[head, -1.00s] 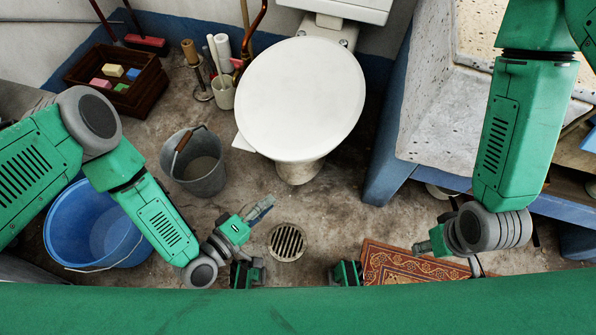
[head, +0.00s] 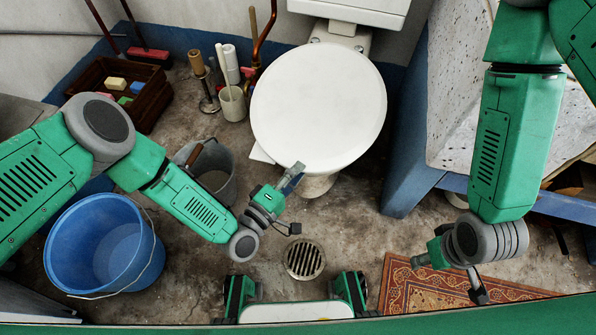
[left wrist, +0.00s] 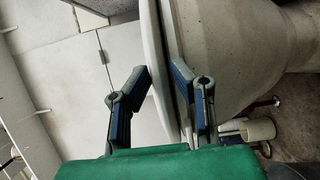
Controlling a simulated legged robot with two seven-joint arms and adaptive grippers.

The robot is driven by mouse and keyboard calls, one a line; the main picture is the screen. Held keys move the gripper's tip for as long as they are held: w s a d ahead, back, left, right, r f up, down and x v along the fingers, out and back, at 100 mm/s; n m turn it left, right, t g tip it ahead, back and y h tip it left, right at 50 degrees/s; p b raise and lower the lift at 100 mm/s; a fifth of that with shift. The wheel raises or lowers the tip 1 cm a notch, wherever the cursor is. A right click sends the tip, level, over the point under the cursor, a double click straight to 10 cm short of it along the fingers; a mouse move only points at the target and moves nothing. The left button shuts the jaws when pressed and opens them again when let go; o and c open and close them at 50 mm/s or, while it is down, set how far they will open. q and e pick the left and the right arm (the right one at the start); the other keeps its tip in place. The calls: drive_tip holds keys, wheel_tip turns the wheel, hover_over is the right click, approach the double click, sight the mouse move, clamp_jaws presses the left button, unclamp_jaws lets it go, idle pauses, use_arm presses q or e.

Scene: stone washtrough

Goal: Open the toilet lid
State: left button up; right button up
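The toilet's round white lid (head: 318,108) lies closed over the bowl in the head view. In the left wrist view the lid (left wrist: 154,40) shows edge-on, with the bowl (left wrist: 225,45) beside it. My left gripper (head: 291,177) is at the lid's front edge. In the left wrist view its two fingers (left wrist: 165,82) are apart, with the rim edge between them; whether they touch it cannot be told. My right gripper (head: 424,260) hangs low over the patterned rug, away from the toilet; its finger opening is too small to judge.
A blue bucket (head: 75,250) and a grey metal bucket (head: 224,192) stand left of the toilet. A white cup (head: 233,106) with sticks stands close to its left side. The stone washtrough (head: 450,130) is at the right. The floor around the drain (head: 304,259) is clear.

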use_arm(q)
drive_tip(key=shift+w+d, duration=0.2)
drive_tip(key=shift+d, duration=0.65)
drive_tip(key=c, duration=0.4)
drive_tip(key=shift+a, duration=0.4)
clamp_jaws()
use_arm(e)
drive_tip(key=shift+d+f, duration=0.15)
drive_tip(key=shift+d, duration=0.25)
